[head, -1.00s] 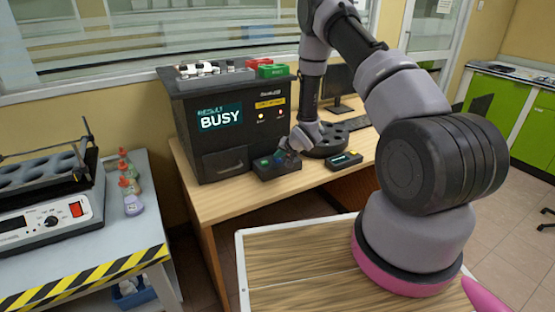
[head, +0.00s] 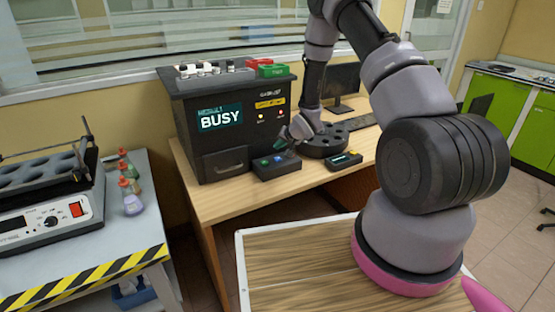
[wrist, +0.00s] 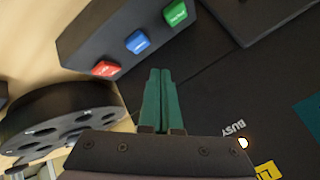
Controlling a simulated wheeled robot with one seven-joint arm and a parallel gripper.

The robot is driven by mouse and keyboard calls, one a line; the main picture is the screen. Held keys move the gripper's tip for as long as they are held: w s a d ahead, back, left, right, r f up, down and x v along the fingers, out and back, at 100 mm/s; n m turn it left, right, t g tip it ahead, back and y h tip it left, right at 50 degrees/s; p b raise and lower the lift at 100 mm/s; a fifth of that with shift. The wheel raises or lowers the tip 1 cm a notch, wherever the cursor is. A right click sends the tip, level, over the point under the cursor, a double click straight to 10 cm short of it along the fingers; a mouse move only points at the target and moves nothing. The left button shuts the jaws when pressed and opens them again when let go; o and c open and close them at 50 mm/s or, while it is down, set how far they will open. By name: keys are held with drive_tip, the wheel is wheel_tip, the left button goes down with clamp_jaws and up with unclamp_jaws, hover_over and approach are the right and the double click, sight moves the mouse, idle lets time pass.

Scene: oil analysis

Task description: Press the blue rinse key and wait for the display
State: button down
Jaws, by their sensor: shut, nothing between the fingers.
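The key box (head: 262,174) lies on the wooden desk in front of the black analyser (head: 204,152). In the wrist view the blue key (wrist: 137,42) sits between a red key (wrist: 105,68) and a green key (wrist: 176,13). The blue key also shows in the head view (head: 278,159). The analyser's display (head: 220,118) reads BUSY. My gripper (wrist: 160,72) is shut with nothing in it. Its green fingers are apart from the keys; in the head view it hovers above the box, close to the analyser's front.
A black round holder with holes (head: 325,143) and a small device with a lit screen (head: 344,161) stand right of the key box. Vials and red and green racks (head: 273,70) rest on the analyser. A side table with bottles (head: 132,203) is at left.

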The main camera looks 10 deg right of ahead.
drive_tip(key=shift+r, duration=1.25)
drive_tip(key=s+d+r+h, duration=0.1)
drive_tip(key=s+d+r, duration=0.2)
drive_tip(key=r, duration=0.7)
drive_tip(key=s+d+r+h, duration=0.15)
drive_tip(key=s+r, duration=0.25)
drive_tip(key=r, duration=0.6)
drive_tip(key=s+d+r+h, duration=0.1)
drive_tip(key=s+d+r, duration=0.2)
drive_tip(key=r, duration=0.8)
drive_tip(key=s+r, duration=0.4)
drive_tip(key=s, duration=0.5)
drive_tip(key=s+a+r+y, duration=0.1)
drive_tip(key=s+r, duration=0.3)
drive_tip(key=s, duration=0.6)
drive_tip(key=s+a+r+g, duration=0.1)
drive_tip(key=s+r, duration=0.3)
drive_tip(key=s, duration=0.6)
drive_tip(key=shift+y, duration=0.35)
